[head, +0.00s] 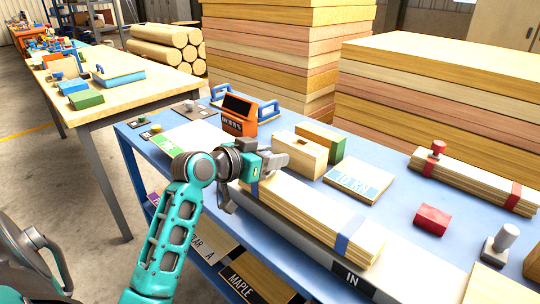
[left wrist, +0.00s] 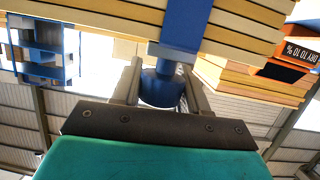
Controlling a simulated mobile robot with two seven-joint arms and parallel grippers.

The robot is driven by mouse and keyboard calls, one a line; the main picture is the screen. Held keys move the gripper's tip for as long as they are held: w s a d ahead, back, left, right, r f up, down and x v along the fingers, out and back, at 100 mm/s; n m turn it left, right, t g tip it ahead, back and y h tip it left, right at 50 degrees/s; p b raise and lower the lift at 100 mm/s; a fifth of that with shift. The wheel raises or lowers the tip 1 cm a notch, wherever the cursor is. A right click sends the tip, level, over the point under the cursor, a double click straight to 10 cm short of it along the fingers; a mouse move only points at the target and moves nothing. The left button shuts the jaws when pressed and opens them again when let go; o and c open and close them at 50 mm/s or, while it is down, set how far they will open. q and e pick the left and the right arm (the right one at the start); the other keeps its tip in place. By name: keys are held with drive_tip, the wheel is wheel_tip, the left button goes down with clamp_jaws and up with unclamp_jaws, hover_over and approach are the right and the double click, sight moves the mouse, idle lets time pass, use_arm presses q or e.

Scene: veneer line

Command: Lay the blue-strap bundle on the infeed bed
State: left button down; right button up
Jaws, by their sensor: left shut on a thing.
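The blue-strap bundle (head: 300,207), a stack of pale veneer sheets, lies lengthwise along the grey infeed bed (head: 283,232) marked IN. I cannot tell whether it rests on the bed or hangs just above it. One blue strap (head: 349,232) shows near its near end. My left gripper (head: 270,163) is at the bundle's far end, shut on its blue knob. In the left wrist view the knob (left wrist: 160,88) sits between the fingers, against a blue strap (left wrist: 186,22) around the sheets. The head view hides the knob. My right gripper is out of view.
A red-strap bundle (head: 475,182) with a red knob lies at the right. A red block (head: 432,219), a metal weight (head: 498,244), a sign card (head: 358,180) and wooden blocks (head: 297,153) stand on the blue table. Tall board stacks (head: 445,95) rise behind.

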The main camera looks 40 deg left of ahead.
use_arm(q)
drive_tip(key=shift+f, duration=0.2)
idle(0.4)
drive_tip(key=c, duration=0.5)
unclamp_jaws()
drive_tip(key=shift+f, duration=0.1)
drive_tip(key=v, duration=1.3)
drive_tip(key=s+d+f+g+y, duration=0.1)
drive_tip(key=s+d+f+g, duration=0.4)
drive_tip(key=s+d+f, duration=0.45)
drive_tip(key=s+d+f+g+y, duration=0.1)
drive_tip(key=s+d+f+g, duration=0.45)
drive_tip(key=f, duration=0.65)
drive_tip(key=w+d+f+m+t+h, duration=0.1)
drive_tip(key=w+d+f+t, duration=0.2)
drive_tip(key=w+f+t, duration=0.4)
drive_tip(key=shift+w+f, duration=0.5)
drive_tip(key=shift+f, duration=0.45)
